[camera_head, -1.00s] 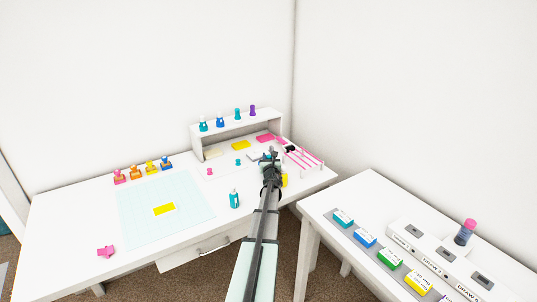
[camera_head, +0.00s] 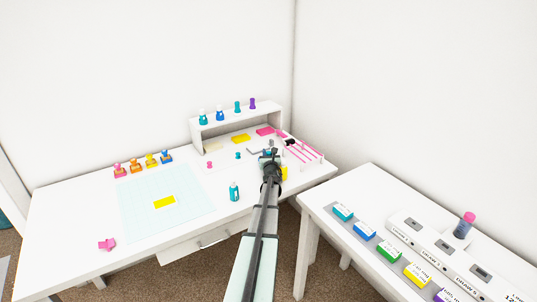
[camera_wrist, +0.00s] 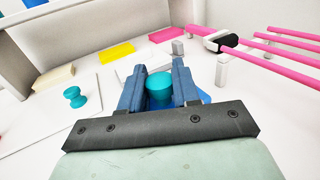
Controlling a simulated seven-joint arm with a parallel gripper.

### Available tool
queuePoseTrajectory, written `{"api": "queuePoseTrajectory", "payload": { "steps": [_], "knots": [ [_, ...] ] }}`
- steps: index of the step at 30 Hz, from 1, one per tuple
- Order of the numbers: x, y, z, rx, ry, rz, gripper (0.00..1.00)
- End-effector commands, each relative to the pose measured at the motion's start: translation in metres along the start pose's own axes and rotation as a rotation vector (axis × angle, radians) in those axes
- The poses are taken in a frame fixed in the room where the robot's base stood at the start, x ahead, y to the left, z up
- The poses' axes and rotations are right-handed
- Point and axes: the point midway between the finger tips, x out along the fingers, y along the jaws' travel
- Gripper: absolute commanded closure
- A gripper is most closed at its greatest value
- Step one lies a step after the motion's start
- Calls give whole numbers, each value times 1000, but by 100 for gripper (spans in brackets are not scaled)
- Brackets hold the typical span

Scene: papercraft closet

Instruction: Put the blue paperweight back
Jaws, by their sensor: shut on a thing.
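My gripper (camera_wrist: 160,88) is shut on the blue paperweight, whose round teal knob (camera_wrist: 159,86) stands between the two blue fingers. I cannot tell whether the base touches the desk.
A white shelf (camera_head: 194,134) with several figures on top stands at the back. A pink-barred rack (camera_head: 303,151) is close on the right. A small teal spool (camera_wrist: 75,97) stands left of my gripper.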

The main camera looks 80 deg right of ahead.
Motion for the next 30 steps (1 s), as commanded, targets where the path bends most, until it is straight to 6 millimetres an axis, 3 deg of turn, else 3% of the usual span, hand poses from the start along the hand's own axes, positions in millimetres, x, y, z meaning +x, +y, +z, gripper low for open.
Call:
{"api": "queuePoseTrajectory", "payload": {
  "steps": [30],
  "knots": [
    [0, 0, -19, 1, 4, -1, 100]
  ]
}}
